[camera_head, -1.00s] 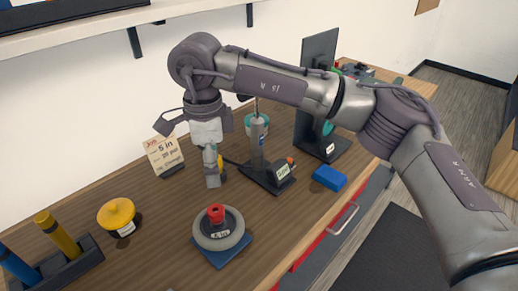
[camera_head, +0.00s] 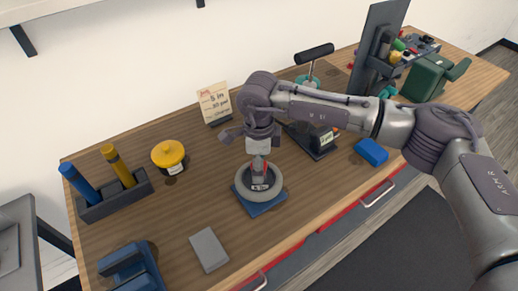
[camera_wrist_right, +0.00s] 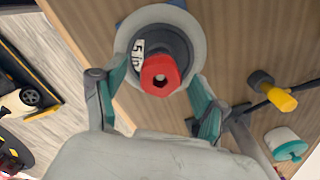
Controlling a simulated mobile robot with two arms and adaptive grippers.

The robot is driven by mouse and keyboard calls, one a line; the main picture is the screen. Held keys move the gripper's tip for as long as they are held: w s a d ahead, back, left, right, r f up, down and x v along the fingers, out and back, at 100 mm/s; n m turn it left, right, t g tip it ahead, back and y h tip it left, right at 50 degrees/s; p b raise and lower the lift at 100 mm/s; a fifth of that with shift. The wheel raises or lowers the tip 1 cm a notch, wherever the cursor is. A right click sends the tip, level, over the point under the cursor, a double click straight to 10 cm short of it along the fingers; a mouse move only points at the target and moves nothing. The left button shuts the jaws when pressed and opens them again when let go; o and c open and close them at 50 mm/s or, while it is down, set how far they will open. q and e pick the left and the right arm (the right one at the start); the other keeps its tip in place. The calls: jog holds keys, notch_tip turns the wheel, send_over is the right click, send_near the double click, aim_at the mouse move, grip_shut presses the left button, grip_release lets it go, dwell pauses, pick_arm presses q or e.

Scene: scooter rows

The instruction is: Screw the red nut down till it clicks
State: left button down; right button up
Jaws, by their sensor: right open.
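The red nut (camera_wrist_right: 161,74) sits on the dark hub of a small grey wheel (camera_head: 275,190) labelled "5 in", which lies flat on a blue pad (camera_head: 262,210) on the bench. In the wrist view the nut shows a dark hexagonal hole, with the grey tyre (camera_wrist_right: 122,42) around the hub. My right gripper (camera_head: 259,168) points down over the wheel. In the wrist view its green-padded fingers are spread on either side of the nut, with gaps between. In the head view the fingers largely hide the nut. My left gripper is not in view.
A yellow-lidded jar (camera_head: 169,155), a "5 in" card (camera_head: 214,104) and a rack (camera_head: 117,196) with blue and yellow tools stand at the left and back. A grey block (camera_head: 208,250) lies in front. A blue block (camera_head: 371,152) and a black-based pump (camera_head: 318,143) are to the right.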

jog(key=shift+f, duration=0.25)
jog(key=c, duration=1.2)
jog(key=shift+f+m+b, duration=0.1)
jog(key=shift+m+b, duration=0.45)
jog(key=shift+m, duration=0.55)
jog(key=shift+m+b, duration=0.4)
jog(key=shift+m, duration=0.8)
jog(key=m+b, duration=0.1)
jog(key=m, duration=0.4)
jog(key=shift+m+b, duration=0.35)
jog(key=shift+m, duration=0.05)
jog(key=m+b, duration=0.1)
jog(key=m, duration=0.5)
jog(key=m+b, duration=0.1)
jog(key=m, duration=0.2)
jog(key=shift+m, duration=0.3)
jog(key=shift+r+m, duration=0.2)
jog(key=shift+m, duration=0.7)
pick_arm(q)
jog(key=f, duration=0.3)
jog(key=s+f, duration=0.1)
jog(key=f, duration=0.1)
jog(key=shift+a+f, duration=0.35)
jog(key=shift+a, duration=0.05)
pick_arm(e)
jog(key=o, duration=1.2)
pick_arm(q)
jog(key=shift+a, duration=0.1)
